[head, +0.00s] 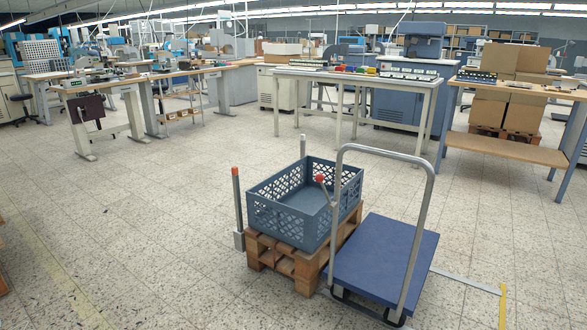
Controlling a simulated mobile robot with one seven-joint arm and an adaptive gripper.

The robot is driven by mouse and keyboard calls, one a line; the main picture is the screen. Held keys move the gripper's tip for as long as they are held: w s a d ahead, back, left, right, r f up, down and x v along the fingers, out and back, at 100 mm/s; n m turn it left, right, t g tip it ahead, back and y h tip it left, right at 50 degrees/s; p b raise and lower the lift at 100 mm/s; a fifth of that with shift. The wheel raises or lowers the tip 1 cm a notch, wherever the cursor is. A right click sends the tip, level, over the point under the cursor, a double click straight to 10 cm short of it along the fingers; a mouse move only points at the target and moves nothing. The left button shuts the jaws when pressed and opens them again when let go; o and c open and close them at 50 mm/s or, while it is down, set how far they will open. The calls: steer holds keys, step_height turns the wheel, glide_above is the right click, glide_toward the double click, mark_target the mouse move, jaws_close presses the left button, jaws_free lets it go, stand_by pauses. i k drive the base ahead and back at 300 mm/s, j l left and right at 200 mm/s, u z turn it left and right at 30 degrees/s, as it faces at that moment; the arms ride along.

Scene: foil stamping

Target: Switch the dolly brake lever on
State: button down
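The dolly (385,255) stands in the front right of the head view, with a flat blue deck and a tall grey tube handle (425,205) arching over its near side. A thin lever with a red knob (320,178) sticks up at the left post of the handle, tilted to the left. I take it for the brake lever; its lower end is hard to make out against the crate behind it. The deck is empty. My gripper is not in view.
A blue-grey crate (268,215) sits on a wooden pallet (268,255) just left of the dolly. A yellow-ended floor strip (502,305) lies at right. Foreground floor at left is mostly clear; workbenches (355,76) stand behind.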

mark_target(319, 178)
steer(key=i+j+z, duration=0.2)
steer(key=i+j, duration=0.15)
steer(key=i+j+z, duration=0.15)
steer(key=i+j, duration=0.2)
steer(key=j, duration=0.15)
steer(key=i+j+z, duration=0.2)
steer(key=j, duration=0.25)
steer(key=i, duration=0.1)
